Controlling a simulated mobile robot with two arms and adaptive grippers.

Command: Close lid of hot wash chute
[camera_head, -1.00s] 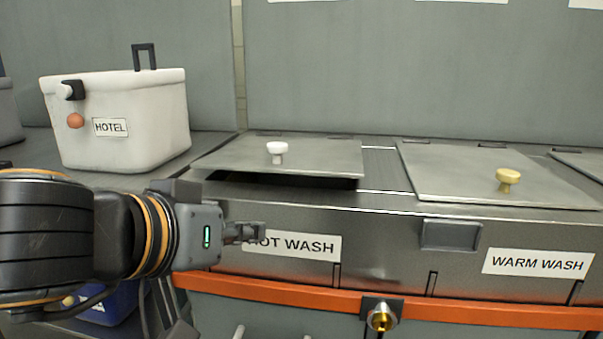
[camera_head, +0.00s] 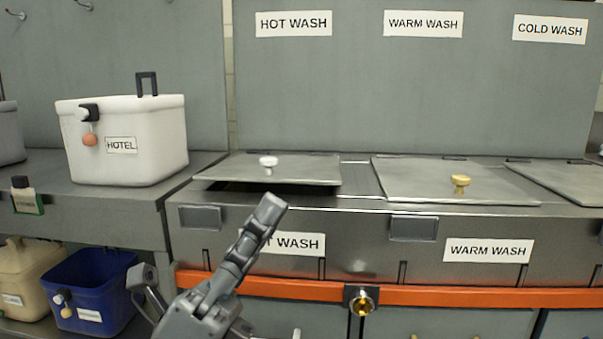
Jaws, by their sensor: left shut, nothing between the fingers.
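The hot wash lid (camera_head: 305,173) is a flat grey metal plate with a white knob (camera_head: 268,164). Its front edge stands slightly raised, with a dark gap under it at the hot wash chute (camera_head: 240,187). My left gripper (camera_head: 268,212) is shut and empty, its fingers pointing up and to the right. It is in front of the chute's front panel, below the lid's front edge, and covers part of the HOT WASH label (camera_head: 300,243). It looks apart from the lid. My right gripper is not in view.
The warm wash lid (camera_head: 420,180) with a brass knob lies flat to the right. A white HOTEL bin (camera_head: 120,145) stands on the left counter. A blue bin (camera_head: 92,285) and a beige bin (camera_head: 25,275) sit on the shelf below. An orange rail (camera_head: 440,293) crosses the front.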

